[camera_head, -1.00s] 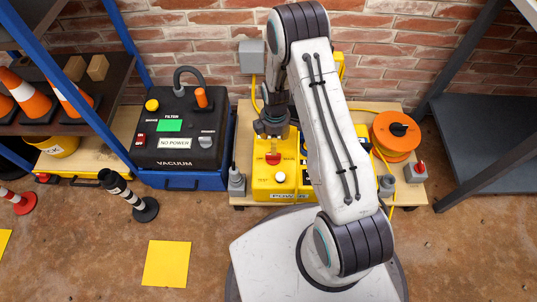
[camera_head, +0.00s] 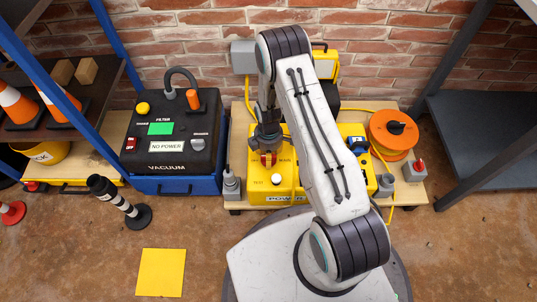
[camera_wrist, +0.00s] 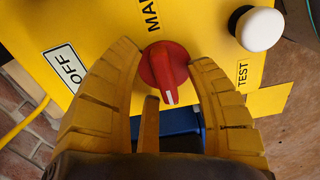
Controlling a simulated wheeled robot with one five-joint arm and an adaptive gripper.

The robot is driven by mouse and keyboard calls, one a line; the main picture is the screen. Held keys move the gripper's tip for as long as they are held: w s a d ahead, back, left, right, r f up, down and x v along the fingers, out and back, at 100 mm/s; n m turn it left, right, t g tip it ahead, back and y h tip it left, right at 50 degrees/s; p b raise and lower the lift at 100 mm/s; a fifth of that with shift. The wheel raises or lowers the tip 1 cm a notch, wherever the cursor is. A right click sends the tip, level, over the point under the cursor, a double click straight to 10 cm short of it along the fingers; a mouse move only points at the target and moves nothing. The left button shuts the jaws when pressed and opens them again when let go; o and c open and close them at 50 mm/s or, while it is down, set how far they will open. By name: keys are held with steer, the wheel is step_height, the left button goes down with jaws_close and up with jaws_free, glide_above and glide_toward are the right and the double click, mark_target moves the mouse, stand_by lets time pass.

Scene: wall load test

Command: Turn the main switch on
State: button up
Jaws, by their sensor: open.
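The main switch is a red rotary knob (camera_wrist: 164,66) with a white pointer mark, on the yellow power box (camera_head: 298,186). In the wrist view the mark points to the bottom of the picture. An OFF label (camera_wrist: 63,66) is at left, and part of the word MAIN (camera_wrist: 151,14) shows above. My gripper (camera_wrist: 168,58) is open, its two fingers on either side of the knob. I cannot tell whether they touch it. In the head view my gripper (camera_head: 267,148) is right above the knob, which is partly hidden. My arm covers much of the box's right side.
A white TEST button (camera_wrist: 259,29) stands close to the right finger. The black vacuum unit (camera_head: 176,120) with a NO POWER label is to the left.

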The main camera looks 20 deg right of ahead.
steer(key=shift+c, duration=0.4)
jaws_close()
steer(key=shift+m, duration=0.3)
steer(key=m, duration=0.3)
steer(key=shift+s+d+m, duration=0.1)
steer(key=shift+m, duration=0.2)
steer(key=m, duration=0.4)
steer(key=shift+m+b, duration=0.3)
steer(key=m, duration=0.4)
steer(key=shift+s+d, duration=0.1)
steer(key=shift+s, duration=0.1)
steer(key=shift+s+m, duration=0.1)
steer(key=shift+m, duration=2.4)
